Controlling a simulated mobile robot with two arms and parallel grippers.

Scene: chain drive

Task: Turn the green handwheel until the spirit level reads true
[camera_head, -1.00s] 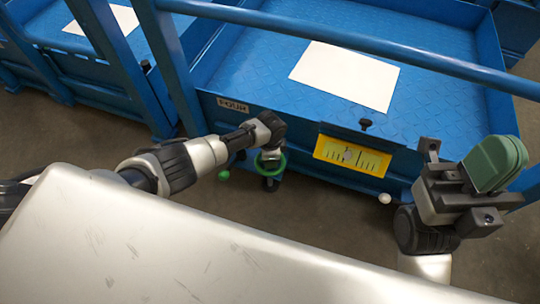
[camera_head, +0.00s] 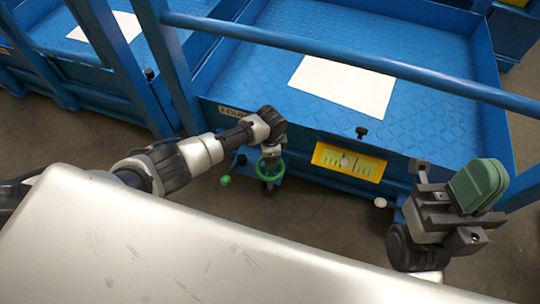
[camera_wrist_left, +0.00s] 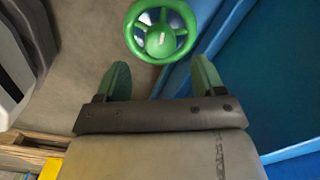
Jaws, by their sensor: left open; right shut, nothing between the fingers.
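The green handwheel (camera_head: 263,176) is below the front wall of the blue platform. It also shows in the left wrist view (camera_wrist_left: 184,41), just beyond the fingertips of my left gripper (camera_wrist_left: 161,72). Those green fingers are spread, with empty space between them, and appear apart from the rim. In the head view my left wrist hides most of that gripper. The spirit level seems to be the yellow plate (camera_head: 375,167) with a scale and a pale round mark near its middle; its exact reading is too small to tell. My right gripper (camera_head: 478,186) is shut and empty, right of the plate.
A green ball knob (camera_head: 225,181) is left of the handwheel and a white knob (camera_head: 380,202) is below the plate. A black knob (camera_head: 362,132) is above the plate. A white sheet (camera_head: 345,86) lies on the platform, behind a blue rail (camera_head: 330,58).

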